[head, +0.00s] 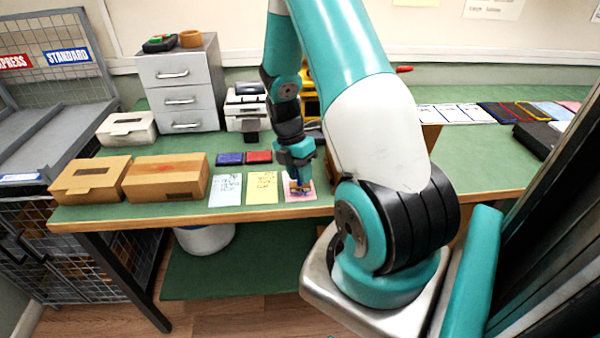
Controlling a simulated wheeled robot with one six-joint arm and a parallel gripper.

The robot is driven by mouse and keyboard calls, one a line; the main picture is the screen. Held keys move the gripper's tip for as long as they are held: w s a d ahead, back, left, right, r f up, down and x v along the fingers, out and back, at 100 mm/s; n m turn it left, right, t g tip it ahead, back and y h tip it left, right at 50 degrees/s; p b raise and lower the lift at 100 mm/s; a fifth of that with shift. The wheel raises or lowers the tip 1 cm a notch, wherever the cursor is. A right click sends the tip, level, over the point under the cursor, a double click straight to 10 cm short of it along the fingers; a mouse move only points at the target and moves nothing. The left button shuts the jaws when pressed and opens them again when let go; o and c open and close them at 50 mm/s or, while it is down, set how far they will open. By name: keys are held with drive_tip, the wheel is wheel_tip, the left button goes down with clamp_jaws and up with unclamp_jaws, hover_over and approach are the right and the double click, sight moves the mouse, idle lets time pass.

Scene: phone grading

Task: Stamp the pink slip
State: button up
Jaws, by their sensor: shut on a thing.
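The pink slip (299,196) lies on the green bench near its front edge, to the right of the yellow slip (262,188) and the pale blue slip (225,190). My gripper (299,182) points down over the pink slip, shut on a small stamp (300,188). The stamp is at or just above the slip; I cannot tell whether it touches. The gripper and stamp hide part of the slip. A blue ink pad (230,159) and a red ink pad (259,157) lie behind the slips.
Two cardboard boxes (165,178) stand left on the bench (120,212). A grey drawer cabinet (181,83), a white slotted box (127,128) and a white machine (246,110) stand behind. My arm covers the bench's middle right. Papers (455,114) lie at the far right.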

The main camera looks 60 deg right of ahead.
drive_tip(key=shift+r+p, duration=2.25)
drive_tip(key=shift+r, duration=0.45)
